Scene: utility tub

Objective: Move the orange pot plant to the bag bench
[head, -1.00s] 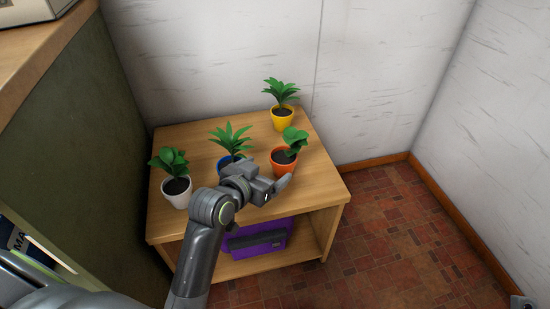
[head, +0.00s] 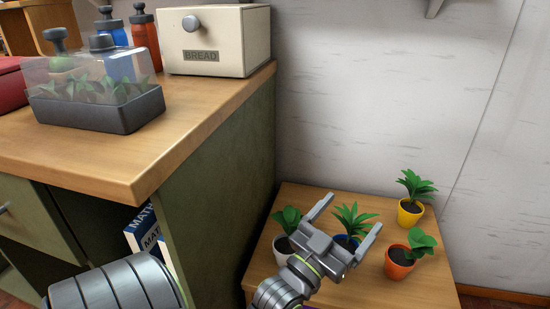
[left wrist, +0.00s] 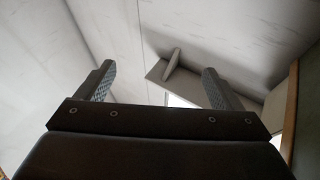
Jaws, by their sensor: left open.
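The orange pot plant (head: 401,266), with dark soil and broad green leaves, stands upright on the right side of a low wooden table (head: 455,292). My left gripper (head: 355,212) is open and empty, to the left of the orange pot in the head view, with its fingers pointing up. It hides part of the blue pot plant (head: 354,219) behind it. In the left wrist view the two open fingers (left wrist: 158,82) have only pale walls and a grey bracket-like piece beyond them. I cannot identify the bag bench for certain. My right gripper is not in view.
A yellow pot plant (head: 410,212) stands behind the orange one, and a white pot plant (head: 284,246) at the left. A counter (head: 130,165) rises left of the table, holding a bread box (head: 215,45) and a clear-lidded planter (head: 97,105). Floor shows at right.

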